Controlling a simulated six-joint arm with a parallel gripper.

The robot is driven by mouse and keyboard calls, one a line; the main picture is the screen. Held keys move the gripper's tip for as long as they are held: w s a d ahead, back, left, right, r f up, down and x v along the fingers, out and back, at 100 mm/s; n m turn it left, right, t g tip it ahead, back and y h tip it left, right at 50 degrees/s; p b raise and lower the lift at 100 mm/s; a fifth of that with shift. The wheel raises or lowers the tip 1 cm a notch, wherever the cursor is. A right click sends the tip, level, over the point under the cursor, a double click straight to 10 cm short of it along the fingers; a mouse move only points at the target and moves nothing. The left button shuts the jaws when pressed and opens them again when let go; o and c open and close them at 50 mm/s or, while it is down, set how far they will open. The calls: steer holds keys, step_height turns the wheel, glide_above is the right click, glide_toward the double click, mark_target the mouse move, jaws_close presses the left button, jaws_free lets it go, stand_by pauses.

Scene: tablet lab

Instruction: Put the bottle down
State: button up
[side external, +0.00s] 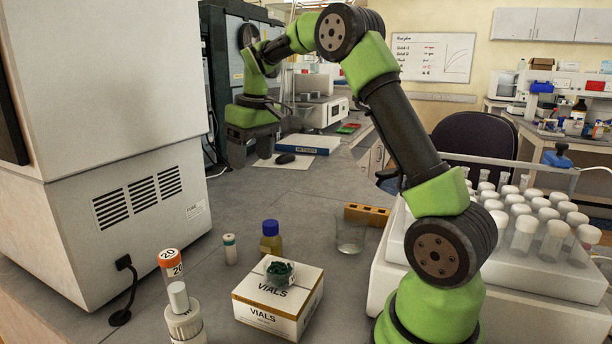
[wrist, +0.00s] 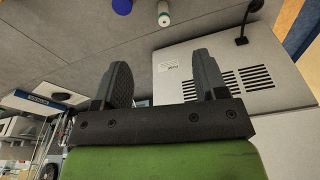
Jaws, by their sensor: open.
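A bottle (side external: 271,242) with a blue cap and yellow-amber body stands upright on the grey bench, behind the VIALS box. Its blue cap also shows at the top edge of the wrist view (wrist: 122,5). A small white vial (side external: 230,250) with a green band stands to its left; it also shows in the wrist view (wrist: 163,15). My gripper (side external: 252,158) is farther back along the bench, well apart from the bottle. In the wrist view its two dark fingers (wrist: 162,68) are spread, with nothing held between them.
An orange-topped container (side external: 171,264) and a white container (side external: 184,324) stand front left. A glass beaker (side external: 351,238) and rack of tubes (side external: 545,250) are right. A large white machine (side external: 130,205) borders the left; mid-bench is clear.

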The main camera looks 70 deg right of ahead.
steer(key=s+a+r+m+t, duration=0.1)
steer(key=s+a+r+t, duration=0.1)
steer(key=s+a+r, duration=0.3)
steer(key=s+a+r+t, duration=0.1)
steer(key=s+a+r, duration=0.1)
steer(key=s+a, duration=0.45)
steer(key=s+a+f+m+t+y, duration=0.1)
steer(key=s+a+f+t+y, duration=0.1)
steer(key=s+a, duration=0.4)
steer(key=s, duration=0.3)
steer(key=shift+a+f, duration=0.15)
steer(key=shift+f, duration=0.15)
